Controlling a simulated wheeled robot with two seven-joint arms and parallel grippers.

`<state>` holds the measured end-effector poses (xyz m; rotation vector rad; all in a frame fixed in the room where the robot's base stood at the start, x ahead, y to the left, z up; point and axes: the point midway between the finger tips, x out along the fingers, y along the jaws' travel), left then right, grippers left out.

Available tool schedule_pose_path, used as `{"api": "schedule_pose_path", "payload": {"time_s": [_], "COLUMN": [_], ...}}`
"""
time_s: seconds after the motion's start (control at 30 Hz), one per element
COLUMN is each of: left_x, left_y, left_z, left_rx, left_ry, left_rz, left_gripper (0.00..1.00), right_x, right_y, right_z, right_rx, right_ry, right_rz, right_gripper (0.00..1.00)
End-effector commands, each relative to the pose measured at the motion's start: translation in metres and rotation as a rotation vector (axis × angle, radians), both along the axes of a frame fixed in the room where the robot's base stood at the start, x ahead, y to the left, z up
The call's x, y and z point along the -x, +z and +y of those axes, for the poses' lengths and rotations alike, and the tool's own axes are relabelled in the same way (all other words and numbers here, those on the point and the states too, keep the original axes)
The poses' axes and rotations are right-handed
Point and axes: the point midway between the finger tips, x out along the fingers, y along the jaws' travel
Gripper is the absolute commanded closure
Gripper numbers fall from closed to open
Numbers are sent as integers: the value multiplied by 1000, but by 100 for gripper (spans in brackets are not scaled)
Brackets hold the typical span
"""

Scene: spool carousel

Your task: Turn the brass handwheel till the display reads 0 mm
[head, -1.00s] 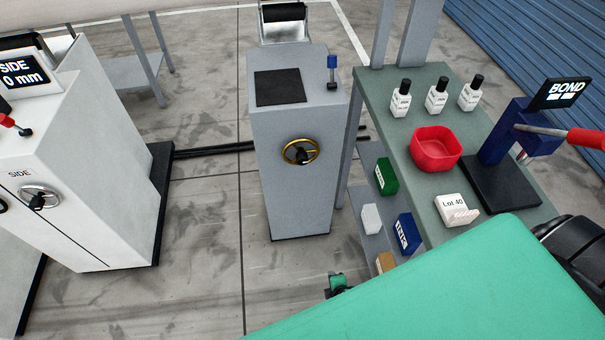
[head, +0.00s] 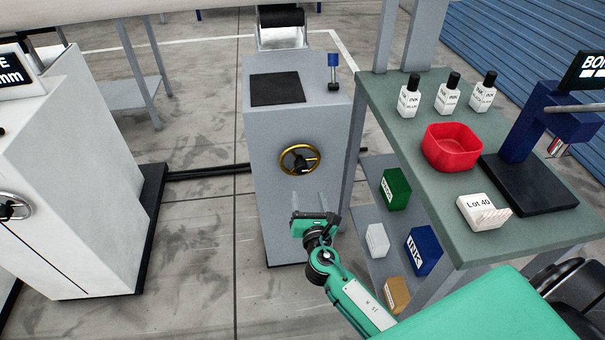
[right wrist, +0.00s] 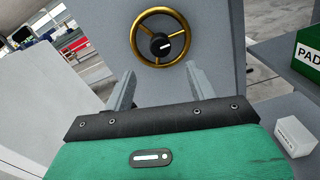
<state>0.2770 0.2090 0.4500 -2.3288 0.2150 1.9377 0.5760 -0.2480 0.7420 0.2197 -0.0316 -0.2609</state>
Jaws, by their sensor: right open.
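The brass handwheel (head: 300,159) is on the front face of the grey cabinet (head: 296,105) in the head view. It has a dark hub with a white mark, and it also shows upright ahead in the right wrist view (right wrist: 136,38). My right gripper (head: 309,196) is open and empty, just below the wheel in the head view. Its two fingers (right wrist: 160,86) point toward the wheel in the right wrist view, apart from it. A display (head: 14,70) on the white cabinet at the left edge is cut off; "mm" shows but its number does not. My left gripper is not in view.
A green-topped bench (head: 408,135) stands right of the cabinet, with ink bottles, a red bowl (head: 451,146) and a Lot 40 block (head: 483,212). Boxes sit on its lower shelf. A white cabinet (head: 95,170) stands left.

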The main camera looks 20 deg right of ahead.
Motion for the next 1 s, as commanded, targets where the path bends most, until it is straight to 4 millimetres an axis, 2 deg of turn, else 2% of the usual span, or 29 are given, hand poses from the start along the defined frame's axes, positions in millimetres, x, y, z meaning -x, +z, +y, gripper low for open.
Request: {"api": "schedule_pose_path", "payload": {"time_s": [0.03, 0.3, 0.5, 0.7, 1.0], "left_x": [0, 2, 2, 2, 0], "left_y": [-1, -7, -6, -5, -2], "left_z": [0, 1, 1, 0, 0], "left_rx": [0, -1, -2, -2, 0], "left_ry": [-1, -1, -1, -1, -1], "left_rz": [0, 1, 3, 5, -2], "left_gripper": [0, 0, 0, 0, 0], "right_x": [-11, -62, -90, -102, -103], "right_y": [1, 0, -1, -1, -1], "right_z": [-3, -16, -24, -27, -28], "right_rx": [0, -2, -2, -3, -3], "right_ry": [-1, -1, 0, 0, 0], "right_rz": [-2, 0, 0, 1, 1], "right_gripper": [43, 43, 43, 43, 43]}}
